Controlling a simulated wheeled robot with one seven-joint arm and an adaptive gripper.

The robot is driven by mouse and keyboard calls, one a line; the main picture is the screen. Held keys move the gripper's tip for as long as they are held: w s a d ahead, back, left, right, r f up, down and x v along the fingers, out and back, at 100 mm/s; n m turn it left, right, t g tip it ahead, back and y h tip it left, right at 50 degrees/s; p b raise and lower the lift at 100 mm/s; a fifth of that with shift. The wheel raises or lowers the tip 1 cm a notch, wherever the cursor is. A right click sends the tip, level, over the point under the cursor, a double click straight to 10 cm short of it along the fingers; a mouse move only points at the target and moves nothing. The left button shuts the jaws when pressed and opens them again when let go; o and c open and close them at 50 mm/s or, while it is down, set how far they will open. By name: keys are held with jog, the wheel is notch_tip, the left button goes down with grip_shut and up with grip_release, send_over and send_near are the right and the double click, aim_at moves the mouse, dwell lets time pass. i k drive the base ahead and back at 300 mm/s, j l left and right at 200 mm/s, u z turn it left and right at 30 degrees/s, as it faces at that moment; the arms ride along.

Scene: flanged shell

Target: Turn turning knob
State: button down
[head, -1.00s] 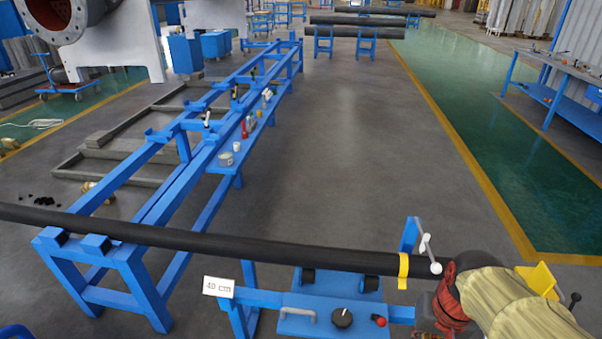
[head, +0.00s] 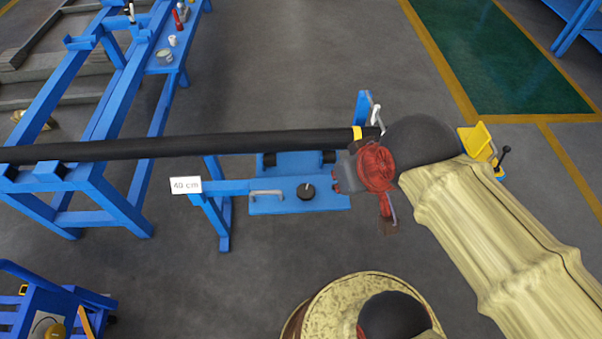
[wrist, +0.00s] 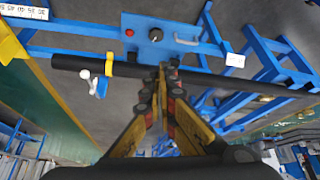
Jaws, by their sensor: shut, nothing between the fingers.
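The turning knob (head: 306,191) is a round black knob with a pale pointer line on a blue panel (head: 268,207). It sits right of a grey handle (head: 267,193). In the wrist view the knob (wrist: 156,34) is near the top, between the grey handle (wrist: 186,40) and a red button (wrist: 130,33). My gripper (head: 389,224) is right of the knob in the head view, apart from it. In the wrist view the fingertips of my gripper (wrist: 168,68) are together and empty, appearing over the black pipe below the knob. In the head view my arm hides the red button.
The long black pipe (head: 220,146) with a yellow band (head: 357,132) runs behind the panel. A white lever (head: 376,114) stands by its right end. A "40 cm" sign (head: 186,185) is left of the panel. Grey floor (head: 270,60) lies open behind the pipe.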

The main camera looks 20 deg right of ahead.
aim_at(306, 192)
jog(key=k+l, duration=0.2)
jog(key=l, duration=0.25)
jog(key=k+l+u, duration=0.1)
jog(key=l, duration=0.3)
jog(key=k+l, duration=0.3)
jog(key=l, duration=0.15)
jog(key=k+l+u, duration=0.1)
jog(key=l, duration=0.3)
jog(key=k, duration=0.1)
